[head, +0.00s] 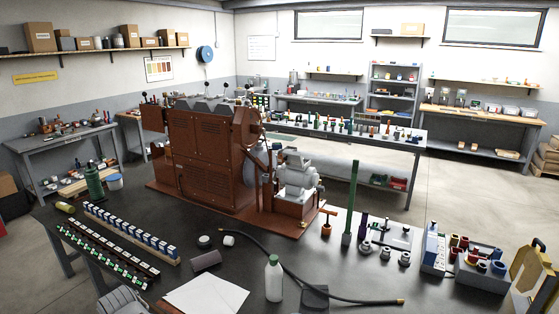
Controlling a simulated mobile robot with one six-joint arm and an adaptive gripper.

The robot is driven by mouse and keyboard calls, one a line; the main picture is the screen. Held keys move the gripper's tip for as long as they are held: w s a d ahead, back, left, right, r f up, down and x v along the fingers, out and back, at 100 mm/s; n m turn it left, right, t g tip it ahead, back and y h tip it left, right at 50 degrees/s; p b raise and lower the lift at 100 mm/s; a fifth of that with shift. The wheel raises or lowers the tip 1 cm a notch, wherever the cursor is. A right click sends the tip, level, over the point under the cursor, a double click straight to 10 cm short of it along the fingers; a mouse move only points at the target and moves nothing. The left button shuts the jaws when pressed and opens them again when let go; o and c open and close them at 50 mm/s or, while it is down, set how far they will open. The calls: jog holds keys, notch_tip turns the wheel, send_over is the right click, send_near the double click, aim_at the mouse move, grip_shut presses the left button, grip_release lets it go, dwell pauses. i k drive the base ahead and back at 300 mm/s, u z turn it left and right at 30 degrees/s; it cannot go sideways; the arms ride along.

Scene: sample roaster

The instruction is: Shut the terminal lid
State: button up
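The sample roaster (212,155) is a brown louvred machine on a brown base plate on the dark bench. A light grey motor (298,177) sits on a brown block at its right end. A small boxy part (294,158) shows on top of the motor. It is too small to tell whether this is the terminal box, or whether its lid is open or shut. I cannot make out the terminal lid for certain. My gripper is not in this view.
On the dark bench (235,258) stand a white bottle (274,279), a tall green post (350,203) and a grey box of parts (482,277). Papers (205,294) and a black hose (330,296) lie at the front. Terminal rows (130,232) fill the left.

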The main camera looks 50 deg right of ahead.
aim_at(291, 158)
jog(key=i, duration=1.35)
jog(key=z, duration=2.4)
